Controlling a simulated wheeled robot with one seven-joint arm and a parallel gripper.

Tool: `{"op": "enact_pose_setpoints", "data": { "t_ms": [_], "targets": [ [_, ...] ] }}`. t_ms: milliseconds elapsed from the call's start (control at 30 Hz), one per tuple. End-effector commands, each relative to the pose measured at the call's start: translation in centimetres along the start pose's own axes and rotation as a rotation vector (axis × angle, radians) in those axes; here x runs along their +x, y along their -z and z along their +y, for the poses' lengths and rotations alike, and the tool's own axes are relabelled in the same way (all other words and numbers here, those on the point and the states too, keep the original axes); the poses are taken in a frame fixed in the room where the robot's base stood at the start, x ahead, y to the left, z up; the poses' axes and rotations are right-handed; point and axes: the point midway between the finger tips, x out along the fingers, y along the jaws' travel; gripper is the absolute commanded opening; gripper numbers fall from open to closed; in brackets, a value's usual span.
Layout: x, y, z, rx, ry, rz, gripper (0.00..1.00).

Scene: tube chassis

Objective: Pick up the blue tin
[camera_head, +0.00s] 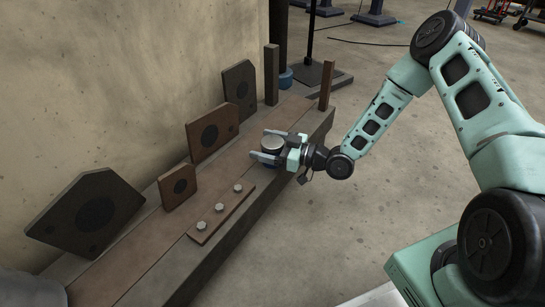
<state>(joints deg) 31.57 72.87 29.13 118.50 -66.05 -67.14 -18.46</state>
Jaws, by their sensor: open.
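The blue tin (272,146) stands upright on the brown bench, with its silver lid facing up and only a little of its blue side showing low down. My gripper (262,144) reaches in from the right, low over the bench. Its two fingers are open, one on the far side of the tin and one on the near side. I cannot tell whether either finger touches the tin. The near finger and the gripper body hide much of the tin's side.
Several dark plates with round centres, including one brown plate (212,132), lean along the wall. A bolted strip (221,212) lies on the bench (150,250) left of my gripper. Short posts (326,85) stand at the far end. Open floor (330,240) lies to the right.

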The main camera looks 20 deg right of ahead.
Motion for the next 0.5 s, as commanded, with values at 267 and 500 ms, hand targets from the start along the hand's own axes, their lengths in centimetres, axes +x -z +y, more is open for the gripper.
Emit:
{"op": "enact_pose_setpoints", "data": {
  "t_ms": [267, 500],
  "targets": [
    [0.06, 0.07, 0.02, 0.000, -0.001, 0.000, 0.66],
    [0.06, 0.10, 0.02, 0.000, 0.000, 0.001, 0.28]
  ]
}}
